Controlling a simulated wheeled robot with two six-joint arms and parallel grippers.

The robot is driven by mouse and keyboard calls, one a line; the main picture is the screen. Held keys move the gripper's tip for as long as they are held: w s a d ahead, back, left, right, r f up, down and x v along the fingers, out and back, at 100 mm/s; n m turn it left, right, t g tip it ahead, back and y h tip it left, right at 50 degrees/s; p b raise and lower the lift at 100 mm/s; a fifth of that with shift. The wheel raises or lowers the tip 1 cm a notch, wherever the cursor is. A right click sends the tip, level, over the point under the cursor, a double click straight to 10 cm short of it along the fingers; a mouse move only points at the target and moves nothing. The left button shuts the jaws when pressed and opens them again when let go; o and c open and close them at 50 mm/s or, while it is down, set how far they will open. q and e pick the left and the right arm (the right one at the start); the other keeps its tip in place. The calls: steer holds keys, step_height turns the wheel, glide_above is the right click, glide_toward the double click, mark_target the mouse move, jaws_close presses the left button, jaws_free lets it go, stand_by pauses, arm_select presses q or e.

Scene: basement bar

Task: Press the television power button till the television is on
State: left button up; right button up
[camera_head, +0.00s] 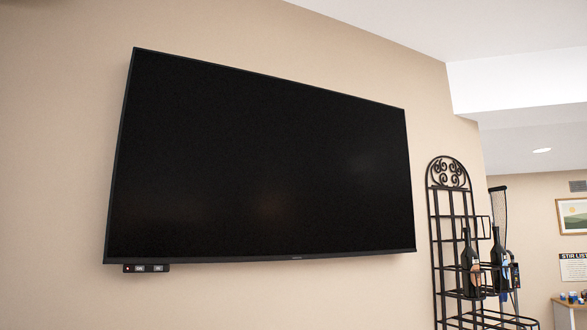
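A large flat television (262,165) hangs on the beige wall and fills the left and middle of the head view. Its screen is black. A small dark button strip (147,268) sticks out below the television's lower left corner. It bears a small reddish mark at its left end and two lighter labelled buttons to the right of it. The labels are too small to read. Neither of my grippers shows in this view.
A black wrought-iron rack (447,230) with dark bottles (470,262) stands right of the television. Farther back at right are a framed picture (573,215), a sign (573,267) and a wooden cabinet (567,314) with small items on top. The wall below the television is clear.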

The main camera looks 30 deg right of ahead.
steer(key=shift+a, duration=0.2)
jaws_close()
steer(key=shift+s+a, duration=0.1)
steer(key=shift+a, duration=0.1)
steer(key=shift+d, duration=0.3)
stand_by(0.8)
